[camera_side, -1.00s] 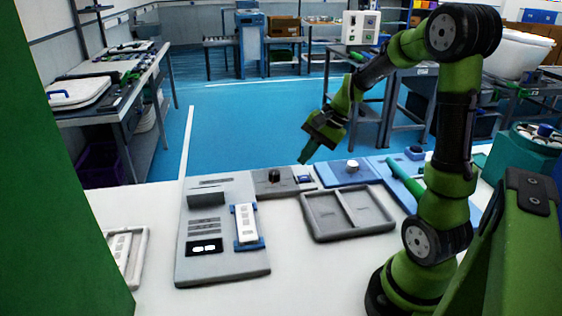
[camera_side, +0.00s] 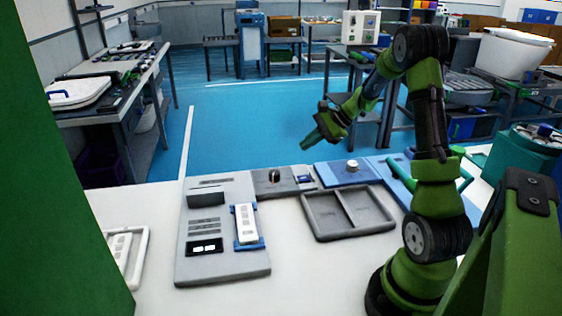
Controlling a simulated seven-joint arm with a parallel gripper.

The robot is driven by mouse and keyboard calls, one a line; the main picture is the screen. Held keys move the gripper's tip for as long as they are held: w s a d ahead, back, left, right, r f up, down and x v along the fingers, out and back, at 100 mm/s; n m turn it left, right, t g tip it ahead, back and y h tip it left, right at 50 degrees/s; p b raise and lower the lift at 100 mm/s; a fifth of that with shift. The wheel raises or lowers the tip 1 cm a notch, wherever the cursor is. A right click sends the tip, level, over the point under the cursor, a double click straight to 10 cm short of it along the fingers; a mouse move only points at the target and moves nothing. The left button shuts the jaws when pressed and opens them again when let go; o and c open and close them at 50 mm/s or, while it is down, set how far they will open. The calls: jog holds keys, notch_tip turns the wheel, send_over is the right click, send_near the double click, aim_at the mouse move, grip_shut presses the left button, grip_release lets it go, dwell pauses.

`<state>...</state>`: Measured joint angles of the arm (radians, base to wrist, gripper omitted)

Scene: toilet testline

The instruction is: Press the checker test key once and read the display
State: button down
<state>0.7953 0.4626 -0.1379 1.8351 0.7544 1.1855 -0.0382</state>
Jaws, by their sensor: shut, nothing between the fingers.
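The grey checker panel (camera_side: 222,262) lies on the white bench at the left. A small black display (camera_side: 204,247) with pale marks sits near its front edge; the marks are too small to read. A white remote-like unit (camera_side: 246,222) rests in a blue holder (camera_side: 250,246) on the panel's right side. A dark block (camera_side: 206,199) stands at the panel's back. I cannot tell which part is the test key. My gripper (camera_side: 306,145) is shut and empty, raised in the air behind the bench's back edge, to the right of the panel and apart from everything.
An empty two-part grey tray (camera_side: 318,226) lies right of the panel. A white tray (camera_side: 143,240) holding pale units is at the left.

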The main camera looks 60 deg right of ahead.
aim_at(307, 178)
jog(key=shift+f, duration=4.25)
jog(key=shift+f, duration=0.4)
jog(key=shift+f, duration=0.35)
jog(key=shift+r, duration=0.8)
jog(key=shift+r, duration=2.5)
